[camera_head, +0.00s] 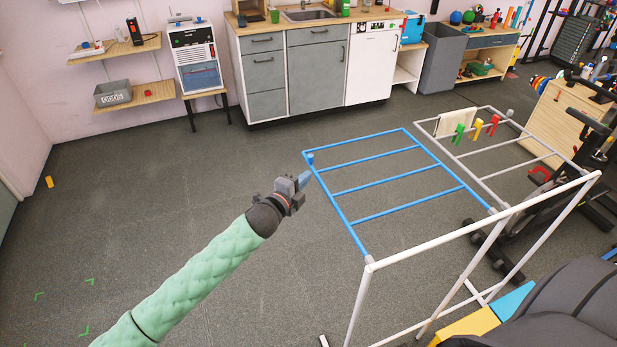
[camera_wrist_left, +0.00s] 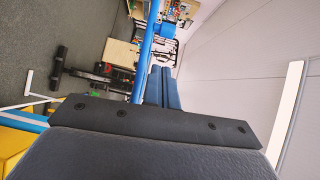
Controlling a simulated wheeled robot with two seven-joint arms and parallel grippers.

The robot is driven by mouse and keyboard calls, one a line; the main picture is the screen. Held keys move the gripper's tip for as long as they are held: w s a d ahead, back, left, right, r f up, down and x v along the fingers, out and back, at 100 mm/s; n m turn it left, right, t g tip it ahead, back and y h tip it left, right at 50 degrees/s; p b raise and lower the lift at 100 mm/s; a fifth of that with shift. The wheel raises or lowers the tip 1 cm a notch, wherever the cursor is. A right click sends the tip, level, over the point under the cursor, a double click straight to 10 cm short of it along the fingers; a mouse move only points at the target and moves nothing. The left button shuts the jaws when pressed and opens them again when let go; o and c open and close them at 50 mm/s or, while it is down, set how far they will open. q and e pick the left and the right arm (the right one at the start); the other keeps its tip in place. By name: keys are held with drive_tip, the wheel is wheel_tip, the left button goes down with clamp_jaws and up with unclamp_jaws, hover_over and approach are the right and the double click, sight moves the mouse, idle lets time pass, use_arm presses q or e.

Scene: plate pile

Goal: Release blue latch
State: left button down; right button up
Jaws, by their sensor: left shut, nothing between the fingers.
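The drying rack has a white frame (camera_head: 480,222) and a blue wing (camera_head: 375,186) with several blue bars. A small blue latch (camera_head: 310,157) sits at the wing's far left corner. My left gripper (camera_head: 304,179) is just below and left of the latch, beside the wing's left bar, with its blue-grey fingers shut and empty. In the left wrist view the two fingers (camera_wrist_left: 162,88) lie together, and a blue bar (camera_wrist_left: 146,50) runs close to their left side. I cannot tell whether the fingers touch the bar. My right gripper is not in view.
A grey wing (camera_head: 490,150) carries a cream cloth (camera_head: 455,134) and green, yellow and red pegs (camera_head: 476,129). Kitchen cabinets (camera_head: 315,68) line the back wall. Exercise gear (camera_head: 590,150) crowds the right.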

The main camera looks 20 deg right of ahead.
use_arm(q)
drive_tip(key=b+v, duration=0.2)
drive_tip(key=v, duration=0.5)
drive_tip(key=shift+s+a, duration=0.15)
drive_tip(key=shift+s, duration=0.2)
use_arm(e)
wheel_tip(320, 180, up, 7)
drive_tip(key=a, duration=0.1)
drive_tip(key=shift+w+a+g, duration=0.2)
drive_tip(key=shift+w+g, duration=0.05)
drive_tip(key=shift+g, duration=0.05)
use_arm(q)
drive_tip(key=shift+r, duration=0.1)
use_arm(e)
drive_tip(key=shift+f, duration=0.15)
